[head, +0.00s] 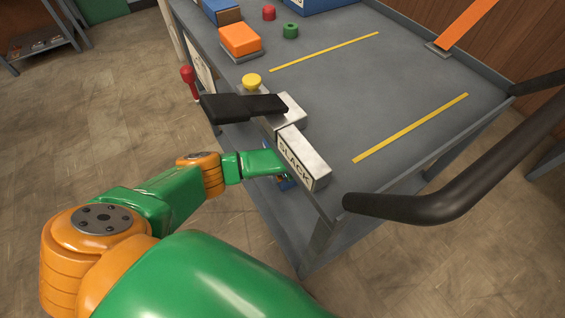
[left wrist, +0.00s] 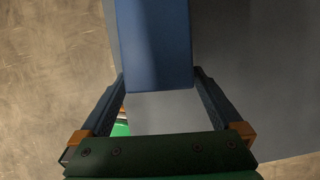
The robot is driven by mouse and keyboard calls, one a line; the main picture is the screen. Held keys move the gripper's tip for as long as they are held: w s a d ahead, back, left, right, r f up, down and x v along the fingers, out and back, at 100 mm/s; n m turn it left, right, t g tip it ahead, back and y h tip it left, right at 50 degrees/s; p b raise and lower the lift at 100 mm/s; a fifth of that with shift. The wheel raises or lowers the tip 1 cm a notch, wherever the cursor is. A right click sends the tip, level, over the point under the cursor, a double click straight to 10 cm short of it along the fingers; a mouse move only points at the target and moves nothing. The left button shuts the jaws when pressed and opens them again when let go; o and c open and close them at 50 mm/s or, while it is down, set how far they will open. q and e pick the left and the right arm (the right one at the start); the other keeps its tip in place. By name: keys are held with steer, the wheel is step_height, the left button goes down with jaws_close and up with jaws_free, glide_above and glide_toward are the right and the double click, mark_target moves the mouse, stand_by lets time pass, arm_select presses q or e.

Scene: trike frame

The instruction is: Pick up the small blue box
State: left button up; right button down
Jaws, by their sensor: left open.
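In the left wrist view a plain blue box (left wrist: 154,45) fills the upper middle, its near end between or just beyond my fingertips. My left gripper (left wrist: 159,76) is open, one finger on each side of it. I cannot tell whether the fingers touch it. In the head view my left arm reaches to the near side of the cart, and the gripper (head: 285,181) is mostly hidden below the block marked SLACK (head: 303,160). The box at my gripper cannot be made out there. My right gripper is not in view.
The grey cart top (head: 350,95) has free room between two yellow strips. An orange block (head: 240,39), a blue box with a brown side (head: 222,11), a larger blue box (head: 318,4), red and green cylinders and a yellow knob (head: 251,80) stand on it. A black handle (head: 440,205) juts out at right.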

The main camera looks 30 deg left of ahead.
arm_select(q)
steer(key=w+a, duration=0.1)
steer(key=w+a+b, duration=0.1)
steer(key=a, duration=0.1)
steer(key=shift+w+f, duration=0.1)
steer(key=b+x, duration=0.1)
steer(key=x, duration=0.1)
steer(key=shift+w+a+f, duration=0.1)
steer(key=shift+a+f, duration=0.05)
steer(key=shift+f, duration=0.2)
steer(key=shift+c, duration=0.2)
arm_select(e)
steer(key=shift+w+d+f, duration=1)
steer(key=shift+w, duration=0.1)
arm_select(q)
steer(key=c, duration=1.4)
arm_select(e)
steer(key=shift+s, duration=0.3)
